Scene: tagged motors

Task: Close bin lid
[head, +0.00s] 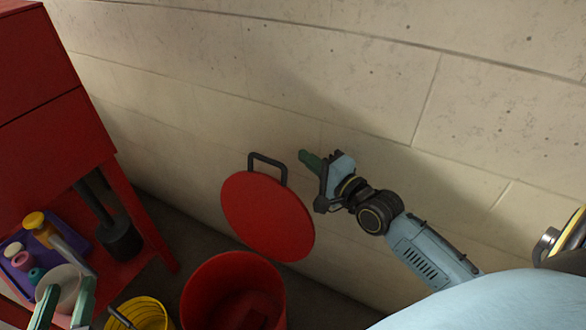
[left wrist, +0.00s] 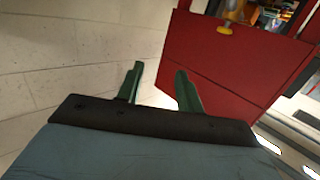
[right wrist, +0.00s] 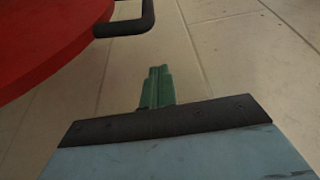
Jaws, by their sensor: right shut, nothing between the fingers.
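A red round bin lid (head: 267,216) with a dark handle (head: 267,161) stands tilted up behind the open red bin (head: 232,291). The lid's edge (right wrist: 50,40) and its handle (right wrist: 128,20) also show in the right wrist view. My right gripper (head: 306,158) is shut and empty, just right of the handle and apart from it, near the wall; its closed fingers show in the right wrist view (right wrist: 158,72). My left gripper (head: 67,290) is open and empty at the lower left; in the left wrist view its fingers (left wrist: 159,75) stand apart.
A red cabinet (head: 128,215) stands at the left, its shelf holding a purple tray (head: 17,268) with several small items. A yellow bucket (head: 148,312) stands left of the bin. A pale wall (head: 330,70) closes off the back.

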